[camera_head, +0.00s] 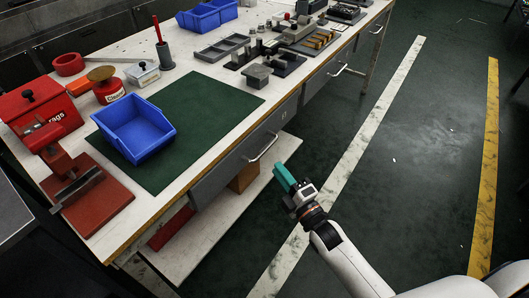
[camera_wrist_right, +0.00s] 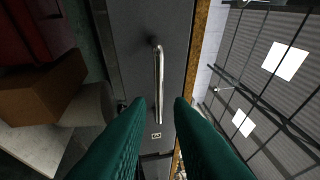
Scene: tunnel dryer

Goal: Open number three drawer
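The workbench has grey drawer fronts along its right side. The nearest drawer (camera_head: 228,165) has a silver bar handle (camera_head: 264,148). A small label on a drawer front is too small to read. My right gripper (camera_head: 283,176) is just right of this handle and a little below it in the head view. In the right wrist view, its teal fingers (camera_wrist_right: 160,101) are apart, with the silver handle (camera_wrist_right: 159,80) ahead and its end in line with the gap. I cannot tell that they touch it. A second drawer handle (camera_head: 338,70) shows farther along. My left gripper is not in view.
The bench top holds a green mat (camera_head: 205,115), a blue bin (camera_head: 136,130), a red vice (camera_head: 85,190) and several tools. A lower shelf (camera_head: 190,250) holds a brown box (camera_head: 243,178). The floor to the right is clear, with white and yellow lines.

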